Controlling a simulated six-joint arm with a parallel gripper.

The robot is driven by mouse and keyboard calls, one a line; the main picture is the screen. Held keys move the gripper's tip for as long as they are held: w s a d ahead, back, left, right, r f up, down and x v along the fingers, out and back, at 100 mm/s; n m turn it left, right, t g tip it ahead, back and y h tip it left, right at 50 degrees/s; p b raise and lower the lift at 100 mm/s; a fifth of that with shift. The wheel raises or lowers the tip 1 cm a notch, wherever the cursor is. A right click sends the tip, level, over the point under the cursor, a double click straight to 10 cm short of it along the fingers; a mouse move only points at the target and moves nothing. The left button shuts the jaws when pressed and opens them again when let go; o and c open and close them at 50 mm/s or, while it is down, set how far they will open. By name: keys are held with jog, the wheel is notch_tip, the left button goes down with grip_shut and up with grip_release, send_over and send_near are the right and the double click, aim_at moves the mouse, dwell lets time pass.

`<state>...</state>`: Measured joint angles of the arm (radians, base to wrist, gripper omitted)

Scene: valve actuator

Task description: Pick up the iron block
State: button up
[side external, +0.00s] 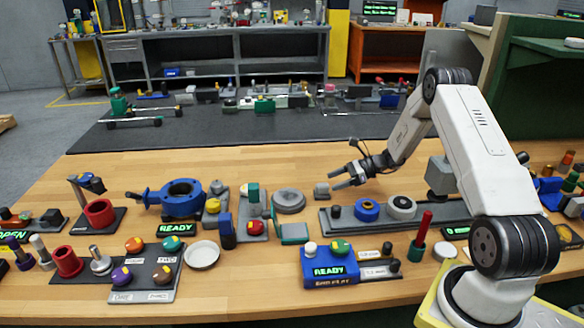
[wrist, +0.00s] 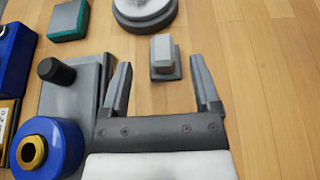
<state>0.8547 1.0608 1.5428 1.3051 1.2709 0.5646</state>
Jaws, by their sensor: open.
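A small grey block (wrist: 165,56), which looks like the iron block, sits on the wooden bench in the wrist view. It has a light raised top on a darker, wider base. It also shows in the side view (side external: 321,191), just left of my gripper (side external: 343,178). My gripper is open and empty. In the wrist view its fingertips (wrist: 160,66) point toward the block, one on each side of its line, with the block at about tip level in the picture. Whether the fingers are at the block's height I cannot tell.
A round grey disc (side external: 288,201) lies left of the block. A green-edged box (wrist: 69,20) is nearby. Bare wood (wrist: 255,80) is right of the block.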

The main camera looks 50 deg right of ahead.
aim_at(327, 184)
jog(key=shift+f+x, duration=0.2)
jog(key=shift+x, duration=2.45)
jog(key=shift+d, duration=0.15)
grip_shut()
